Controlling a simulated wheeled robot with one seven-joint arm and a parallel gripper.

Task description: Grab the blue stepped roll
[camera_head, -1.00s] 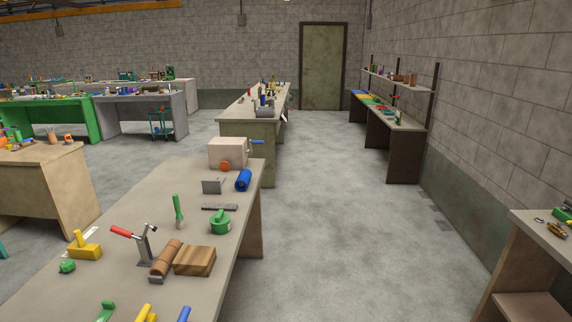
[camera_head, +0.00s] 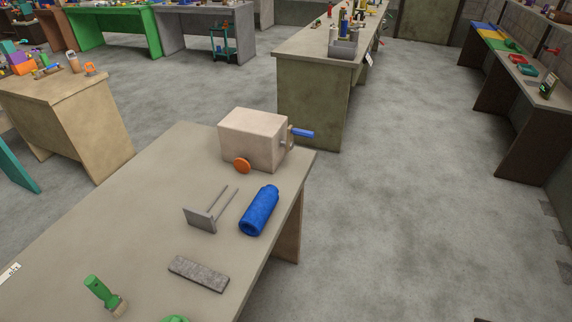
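The blue stepped roll (camera_head: 259,211) lies on its side near the right edge of the grey-topped table (camera_head: 150,200). It has a wide body and a narrower far end, and its near end face shows a dark recess. It lies just right of a small grey plate with two thin rods and in front of a beige box. Nothing covers it. My gripper is not in view.
The beige box (camera_head: 253,138) with an orange disc and a blue handle stands at the table's far end. The grey plate with rods (camera_head: 202,217), a grey bar (camera_head: 198,273) and a green-handled tool (camera_head: 103,295) lie nearby. Open floor (camera_head: 400,220) lies right of the table.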

